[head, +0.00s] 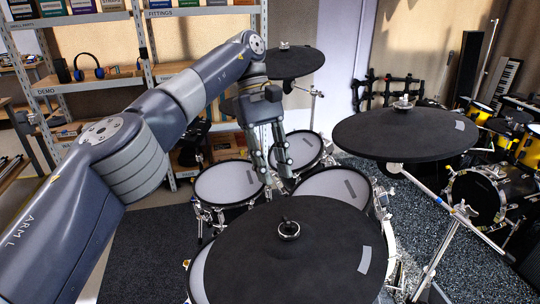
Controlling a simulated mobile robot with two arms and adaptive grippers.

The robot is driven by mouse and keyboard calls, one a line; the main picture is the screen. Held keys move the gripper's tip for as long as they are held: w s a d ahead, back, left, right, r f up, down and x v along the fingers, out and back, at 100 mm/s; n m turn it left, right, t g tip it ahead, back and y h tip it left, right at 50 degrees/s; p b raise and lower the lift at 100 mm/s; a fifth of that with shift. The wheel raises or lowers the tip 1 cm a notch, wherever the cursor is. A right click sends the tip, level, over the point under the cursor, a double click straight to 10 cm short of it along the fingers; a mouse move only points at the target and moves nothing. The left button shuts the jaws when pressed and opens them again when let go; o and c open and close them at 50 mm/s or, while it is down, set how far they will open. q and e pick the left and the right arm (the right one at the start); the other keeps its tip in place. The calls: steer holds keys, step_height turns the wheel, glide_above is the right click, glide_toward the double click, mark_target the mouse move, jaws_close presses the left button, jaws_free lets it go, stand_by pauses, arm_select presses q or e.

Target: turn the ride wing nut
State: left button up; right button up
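Three black cymbal pads each have a small metal fitting on top at the centre; I cannot tell by a label which is the ride. The right pad (395,140) has a silver wing-nut-like fitting (403,103), and the back pad (290,66) has a smaller one (284,46). My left gripper (278,182) points down with its two fingers apart and nothing between them. In the picture it is just above the front pad's far edge, apart from all three fittings. My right gripper is not in view.
White mesh drum pads (228,184) stand around and below my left gripper, one partly behind it (335,188). A chrome stand (445,245) holds up the right pad. Shelves (100,83) stand at the back left. A yellow drum kit (480,112) is at the right.

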arm_select(q)
steer(key=shift+v, duration=1.05)
